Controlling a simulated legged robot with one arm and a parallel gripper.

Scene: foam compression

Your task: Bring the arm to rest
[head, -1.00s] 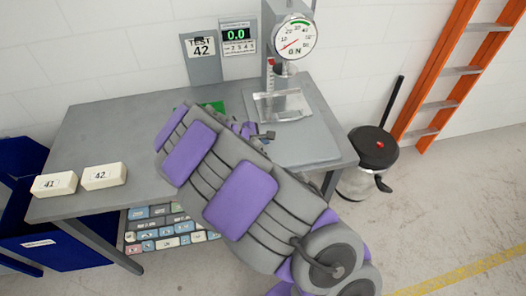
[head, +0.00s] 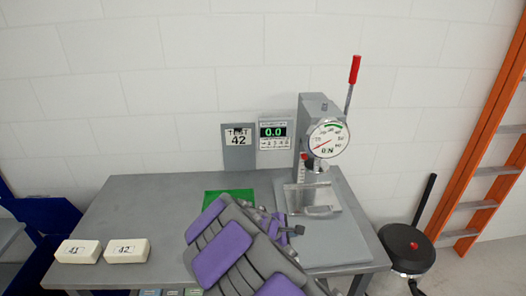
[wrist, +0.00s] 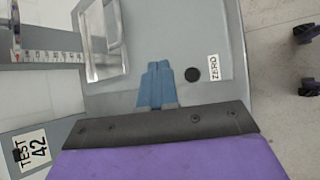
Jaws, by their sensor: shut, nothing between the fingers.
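My purple and grey arm reaches up over the front of the table in the head view, and its links hide most of the gripper there. In the wrist view my gripper (wrist: 158,68) shows its blue fingers shut together, with nothing between them. Below the fingers is the grey base plate (wrist: 125,105) of the test press, with a round black button and a ZERO label (wrist: 213,67). The fingers appear above the plate; I cannot tell the height.
The press (head: 314,130) stands at the table's right with a dial and a red-tipped lever. White blocks 41 (head: 78,252) and 42 (head: 127,251) lie at the left of the table (head: 150,200). A green mat (head: 228,196) lies partly behind my arm. A bin (head: 408,250) and orange ladder (head: 490,150) stand right.

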